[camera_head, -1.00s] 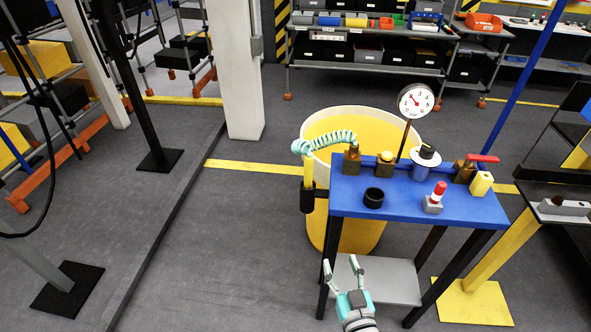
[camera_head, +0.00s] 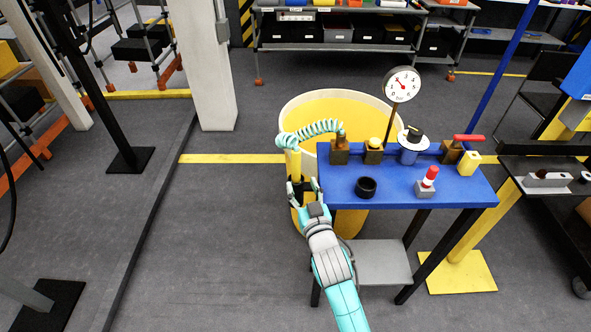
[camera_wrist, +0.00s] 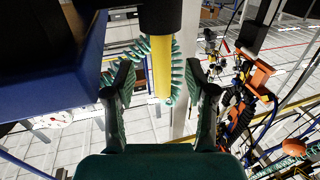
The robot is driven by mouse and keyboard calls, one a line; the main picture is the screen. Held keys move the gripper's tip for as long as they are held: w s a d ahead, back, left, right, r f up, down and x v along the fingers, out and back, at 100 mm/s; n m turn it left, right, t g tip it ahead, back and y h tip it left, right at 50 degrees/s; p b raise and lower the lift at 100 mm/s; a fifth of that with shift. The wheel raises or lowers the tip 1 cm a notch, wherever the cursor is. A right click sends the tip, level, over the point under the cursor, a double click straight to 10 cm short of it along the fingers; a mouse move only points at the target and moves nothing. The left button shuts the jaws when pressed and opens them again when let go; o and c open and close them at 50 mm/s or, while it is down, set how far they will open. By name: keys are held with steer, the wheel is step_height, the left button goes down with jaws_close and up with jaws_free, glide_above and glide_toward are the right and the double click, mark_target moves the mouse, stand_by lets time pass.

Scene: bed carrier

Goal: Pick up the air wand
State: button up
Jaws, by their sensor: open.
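The air wand (camera_head: 296,165) is a yellow tube with a teal coiled hose (camera_head: 308,131) at its top. It stands upright at the left end of the blue table (camera_head: 345,190), its lower part in a black holder (camera_wrist: 160,17). My gripper (camera_head: 304,186) is open at the holder's height in the head view, its fingers partly covering the holder. In the wrist view, the yellow wand (camera_wrist: 161,72) appears between my two spread fingers (camera_wrist: 158,80), with a gap on each side. Whether it is fully between them in depth I cannot tell.
A large yellow bin (camera_head: 300,112) stands behind the table. On the table are a black ring (camera_head: 366,187), a red-topped light (camera_head: 427,183), brass fittings and a dial gauge (camera_head: 402,84) on a post. The floor left of the table is clear.

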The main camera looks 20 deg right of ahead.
mark_target(297, 174)
steer(key=shift+w+d+r, duration=0.1)
steer(key=shift+w+r, duration=0.05)
steer(key=shift+w, duration=1.45)
steer(key=shift+w+r, duration=0.15)
steer(key=shift+w, duration=1.45)
jaws_close()
